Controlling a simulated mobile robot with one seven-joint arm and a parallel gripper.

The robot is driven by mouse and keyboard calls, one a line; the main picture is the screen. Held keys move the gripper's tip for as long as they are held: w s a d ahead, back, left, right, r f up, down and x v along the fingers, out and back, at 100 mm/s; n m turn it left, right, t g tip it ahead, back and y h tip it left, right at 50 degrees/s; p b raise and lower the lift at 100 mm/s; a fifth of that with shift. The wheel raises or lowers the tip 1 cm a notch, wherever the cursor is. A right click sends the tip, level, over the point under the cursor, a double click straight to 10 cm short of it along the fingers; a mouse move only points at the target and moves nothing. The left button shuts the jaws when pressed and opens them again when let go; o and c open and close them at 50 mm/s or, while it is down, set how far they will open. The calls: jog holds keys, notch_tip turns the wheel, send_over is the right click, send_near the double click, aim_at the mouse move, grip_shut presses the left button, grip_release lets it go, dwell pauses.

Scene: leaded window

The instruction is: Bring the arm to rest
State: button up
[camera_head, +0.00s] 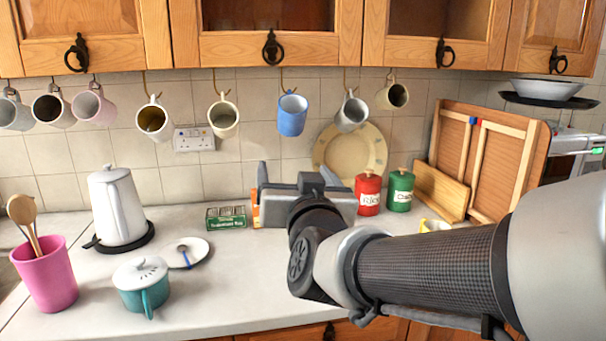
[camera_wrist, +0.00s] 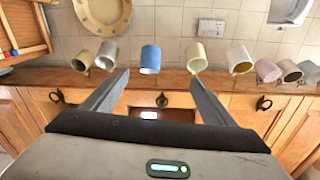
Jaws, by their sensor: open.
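My arm reaches in from the right in the head view, and my gripper (camera_head: 295,176) is over the back of the worktop, facing the tiled wall. Its two fingers are apart, with nothing between them. The wrist view, which is upside down, also shows both fingers (camera_wrist: 158,77) spread and empty. A blue mug (camera_head: 292,114) hangs above the gripper in the head view. It also shows beyond the fingers in the wrist view (camera_wrist: 150,59). The gripper body hides part of the worktop and an orange-edged box (camera_head: 255,211).
Several mugs hang under the wooden cupboards (camera_head: 270,50). Red (camera_head: 367,193) and green (camera_head: 400,190) canisters and a plate (camera_head: 335,150) stand just right of the gripper. A white kettle (camera_head: 118,208), teal pot (camera_head: 141,287) and pink utensil pot (camera_head: 47,277) stand left. The front-middle worktop is clear.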

jog(key=s+d+f+g+h, duration=0.2)
jog(key=s+d+f+g, duration=0.5)
jog(key=s, duration=0.4)
jog(key=s+d+f+g+h, duration=0.1)
jog(key=s+d+f+g, duration=0.4)
jog(key=s+d+f, duration=0.55)
notch_tip(320, 180, up, 20)
jog(key=a+p, duration=0.2)
jog(key=p, duration=1.5)
jog(key=shift+s+f+p, duration=0.2)
jog(key=shift+s+p, duration=0.15)
dwell(0.7)
